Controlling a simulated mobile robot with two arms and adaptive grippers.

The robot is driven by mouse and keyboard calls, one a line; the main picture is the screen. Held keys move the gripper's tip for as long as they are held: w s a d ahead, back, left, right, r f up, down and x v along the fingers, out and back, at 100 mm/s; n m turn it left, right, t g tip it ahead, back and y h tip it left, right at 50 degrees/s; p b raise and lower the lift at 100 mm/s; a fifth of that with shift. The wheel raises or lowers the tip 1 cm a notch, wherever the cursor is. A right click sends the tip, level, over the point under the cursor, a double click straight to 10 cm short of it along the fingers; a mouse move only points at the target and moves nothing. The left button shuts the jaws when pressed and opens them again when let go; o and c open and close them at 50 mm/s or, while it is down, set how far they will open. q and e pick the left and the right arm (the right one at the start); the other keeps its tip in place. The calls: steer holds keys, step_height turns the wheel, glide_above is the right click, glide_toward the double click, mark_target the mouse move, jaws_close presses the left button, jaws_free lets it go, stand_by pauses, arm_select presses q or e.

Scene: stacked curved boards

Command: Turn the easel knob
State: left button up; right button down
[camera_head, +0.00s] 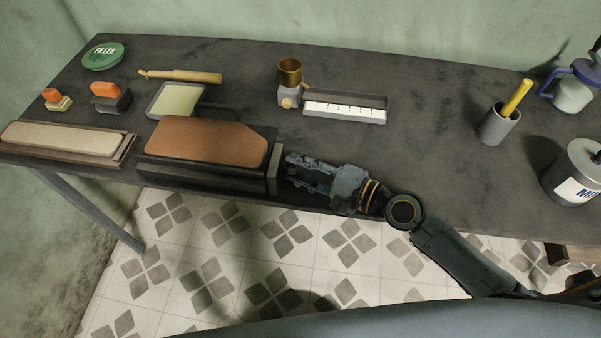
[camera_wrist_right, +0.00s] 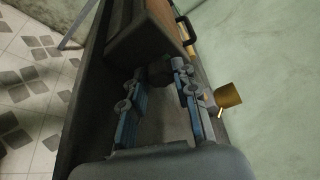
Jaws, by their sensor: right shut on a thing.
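The easel (camera_head: 205,142) is a dark box-like frame bearing a brown board with one cut corner, near the table's front edge left of centre. Its grey end piece (camera_head: 274,170) faces right. My right gripper (camera_head: 291,170) reaches in from the right and lies level with that end. In the right wrist view, its two fingers are closed around a dark round knob (camera_wrist_right: 160,69) at the end of the easel (camera_wrist_right: 139,38). In the head view the knob is hidden between the fingers. My left gripper is not in view.
A sanding board (camera_head: 62,138) lies left of the easel. Behind are a tray of pale paste (camera_head: 176,100), a brass cup (camera_head: 290,72) and a ruled strip (camera_head: 345,115). A grey cup (camera_head: 494,128) and tin (camera_head: 574,172) stand right. The table's middle right is clear.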

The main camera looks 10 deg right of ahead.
stand_by(0.3)
steer(key=c, duration=1)
jaws_free()
steer(key=v, duration=1.2)
